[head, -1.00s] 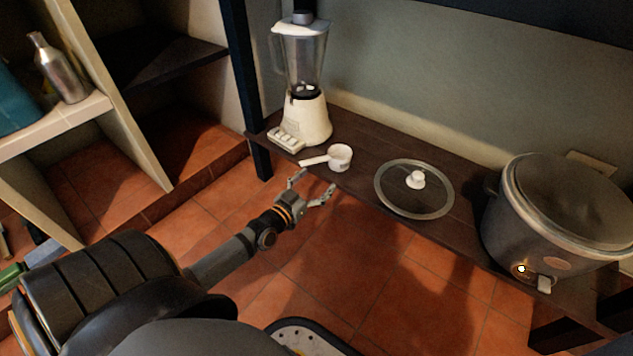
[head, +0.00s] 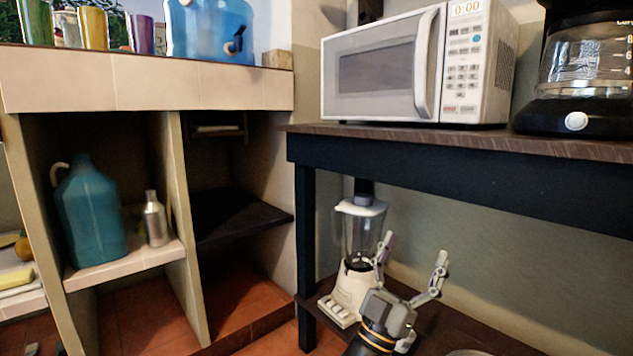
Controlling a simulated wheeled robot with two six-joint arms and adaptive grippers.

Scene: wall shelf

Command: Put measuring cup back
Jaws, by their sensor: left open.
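The white measuring cup does not show now; my left gripper may hide it, or it may be below the frame. My left gripper (head: 413,253) is in the lower middle of the head view, fingers pointing up and spread apart, with nothing seen between them. It overlaps the right side of the white blender (head: 352,290), which stands on the dark lower shelf (head: 425,312). My right gripper is not in view.
Above the gripper runs the dark upper shelf edge (head: 450,172), bearing a microwave (head: 385,72) and a coffee maker (head: 588,75). A dark post (head: 306,240) stands left of the blender. A tiled cabinet at left holds a blue jug (head: 90,212) and a metal bottle (head: 154,220).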

